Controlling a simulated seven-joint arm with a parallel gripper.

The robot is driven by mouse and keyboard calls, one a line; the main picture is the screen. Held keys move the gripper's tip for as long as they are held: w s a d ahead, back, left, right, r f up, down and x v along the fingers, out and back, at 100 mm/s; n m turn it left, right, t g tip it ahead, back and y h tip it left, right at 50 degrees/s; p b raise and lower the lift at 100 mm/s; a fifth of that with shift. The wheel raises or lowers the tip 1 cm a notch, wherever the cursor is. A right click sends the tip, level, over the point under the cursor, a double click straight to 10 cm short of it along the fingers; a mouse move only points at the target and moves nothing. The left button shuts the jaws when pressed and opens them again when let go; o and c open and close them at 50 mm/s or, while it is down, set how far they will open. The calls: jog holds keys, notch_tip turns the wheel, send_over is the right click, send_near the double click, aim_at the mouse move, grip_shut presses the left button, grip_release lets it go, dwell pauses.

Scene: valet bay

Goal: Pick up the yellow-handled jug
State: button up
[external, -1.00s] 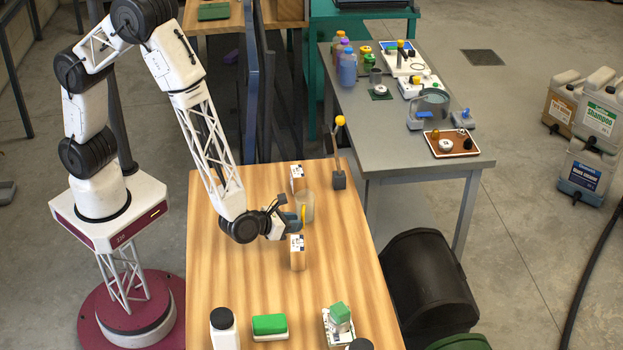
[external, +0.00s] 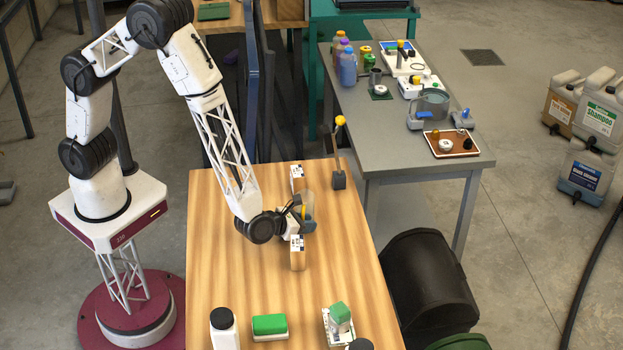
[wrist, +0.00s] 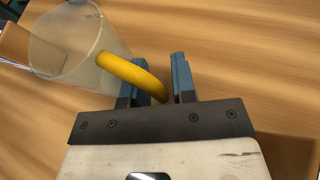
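The jug is a clear, upright cup with a yellow handle, standing on the wooden table. My gripper (wrist: 158,84) is open, with blue fingers on either side of the handle's lower end and a gap beside the right finger. In the external view my gripper (external: 304,214) covers most of the jug, and only a bit of yellow handle (external: 303,211) shows.
A post with a yellow knob (external: 340,121) stands at the table's back right. A white bottle (external: 223,328) and green sponge (external: 269,324) are at the front. The table's left side is clear.

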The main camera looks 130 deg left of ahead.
aim_at(302, 214)
jog(key=shift+a, duration=0.15)
jog(key=shift+c, duration=0.5)
grip_shut()
jog(key=shift+r, duration=0.15)
jog(key=shift+r, duration=1.65)
jog(key=s+d, duration=0.2)
jog(key=s, duration=0.3)
jog(key=s+d+r, duration=0.1)
jog(key=s+d, duration=0.1)
jog(key=s, duration=0.2)
jog(key=s+d, duration=0.2)
jog(key=s, duration=0.3)
jog(key=shift+s+d+r, duration=0.1)
jog(key=shift+s+r, duration=0.05)
jog(key=shift+s, duration=0.15)
